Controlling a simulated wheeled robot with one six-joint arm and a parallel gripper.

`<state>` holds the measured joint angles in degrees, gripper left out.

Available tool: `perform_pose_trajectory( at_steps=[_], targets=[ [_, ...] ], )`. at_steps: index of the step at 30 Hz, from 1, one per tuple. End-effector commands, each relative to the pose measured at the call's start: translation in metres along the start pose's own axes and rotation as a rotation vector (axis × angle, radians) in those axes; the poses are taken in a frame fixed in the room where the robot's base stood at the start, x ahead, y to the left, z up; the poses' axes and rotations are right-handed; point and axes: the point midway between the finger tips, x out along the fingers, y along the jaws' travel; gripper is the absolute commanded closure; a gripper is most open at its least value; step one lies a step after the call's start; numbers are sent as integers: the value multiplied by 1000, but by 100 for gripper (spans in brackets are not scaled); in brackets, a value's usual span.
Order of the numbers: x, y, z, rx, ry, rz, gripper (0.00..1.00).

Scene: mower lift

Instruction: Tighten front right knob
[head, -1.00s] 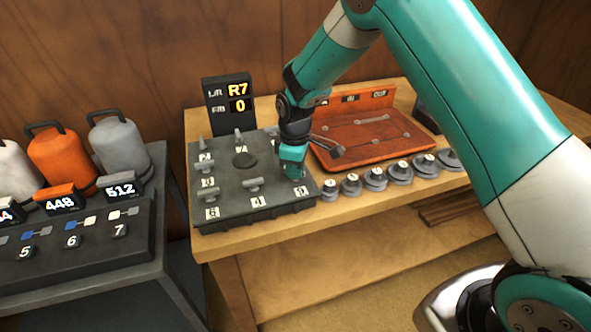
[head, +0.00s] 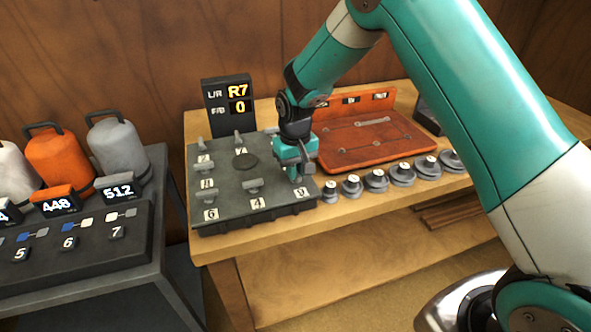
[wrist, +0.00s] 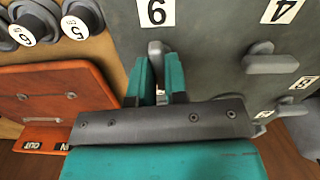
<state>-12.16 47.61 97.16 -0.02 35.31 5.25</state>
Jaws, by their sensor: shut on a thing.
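My gripper (head: 298,178) points down over the front right corner of the dark grey plate (head: 230,213). In the wrist view its teal fingers (wrist: 159,80) are shut on the grey front right knob (wrist: 155,48), beside a white number label. The arm and gripper hide most of this knob in the head view. The other knobs, such as the front middle one (head: 253,186) and front left one (head: 210,196), are bar-topped and stand apart from the gripper. The display (head: 229,103) behind the plate reads L/R R7 and F/B 0.
A red tray (head: 375,150) with thin tools lies right of the plate. Several round grey weights (head: 376,179) line the bench's front edge. At left, a separate stand holds canisters (head: 118,143) and numbered switches. My arm crosses the right side.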

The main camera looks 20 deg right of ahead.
Motion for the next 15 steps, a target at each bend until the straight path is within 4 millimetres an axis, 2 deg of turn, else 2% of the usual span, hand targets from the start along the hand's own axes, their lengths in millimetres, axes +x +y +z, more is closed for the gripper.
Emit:
perform_pose_trajectory(
  at_steps=[6, 15],
  targets=[
    [-2, 1, -2, 93, 7, 1, 100],
    [-2, 1, -2, 139, 8, 0, 100]
  ],
)
